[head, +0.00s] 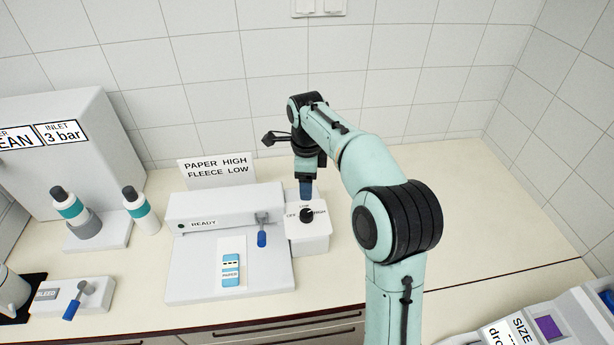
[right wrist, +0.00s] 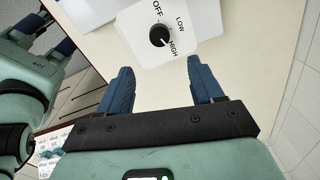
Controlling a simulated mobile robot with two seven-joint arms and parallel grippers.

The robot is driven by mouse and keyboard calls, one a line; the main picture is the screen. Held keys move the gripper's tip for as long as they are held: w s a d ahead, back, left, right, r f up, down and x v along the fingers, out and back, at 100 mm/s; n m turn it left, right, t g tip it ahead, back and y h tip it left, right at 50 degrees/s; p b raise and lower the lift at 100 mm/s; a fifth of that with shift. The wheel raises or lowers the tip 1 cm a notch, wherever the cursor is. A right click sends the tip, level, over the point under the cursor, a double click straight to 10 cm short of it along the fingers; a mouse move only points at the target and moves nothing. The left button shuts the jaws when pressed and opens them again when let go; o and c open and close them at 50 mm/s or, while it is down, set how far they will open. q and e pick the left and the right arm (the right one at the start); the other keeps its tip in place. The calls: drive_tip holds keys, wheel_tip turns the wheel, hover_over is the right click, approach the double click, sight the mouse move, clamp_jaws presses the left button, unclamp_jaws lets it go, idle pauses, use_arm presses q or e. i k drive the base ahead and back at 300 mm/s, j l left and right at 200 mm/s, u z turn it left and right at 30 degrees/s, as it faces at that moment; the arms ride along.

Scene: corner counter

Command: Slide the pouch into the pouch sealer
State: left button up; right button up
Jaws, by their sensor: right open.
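The pouch (head: 231,272), white and blue with a PAPER label, lies flat on the front plate of the pouch sealer (head: 187,280), its far end toward the sealer's raised bar. The bar carries a READY label and a blue-handled lever (head: 262,230). A dial (head: 307,215) marked OFF, LOW and HIGH sits on the box at the sealer's right; in the right wrist view the dial (right wrist: 160,36) has its mark toward HIGH. My right gripper (head: 306,190) is open and empty just behind the dial, its fingers (right wrist: 158,78) apart. Part of my left gripper (right wrist: 50,35) shows at the right wrist view's edge.
A sign (head: 217,170) reading PAPER HIGH, FLEECE LOW stands behind the sealer. Bottles (head: 140,210) stand at the left, with a BLEED lever box (head: 75,296) in front. The counter right of my right arm is clear; a container (head: 560,325) is at front right.

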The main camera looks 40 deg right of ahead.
sight(232, 256)
drive_tip(key=k+j, duration=0.75)
drive_tip(key=j, duration=0.2)
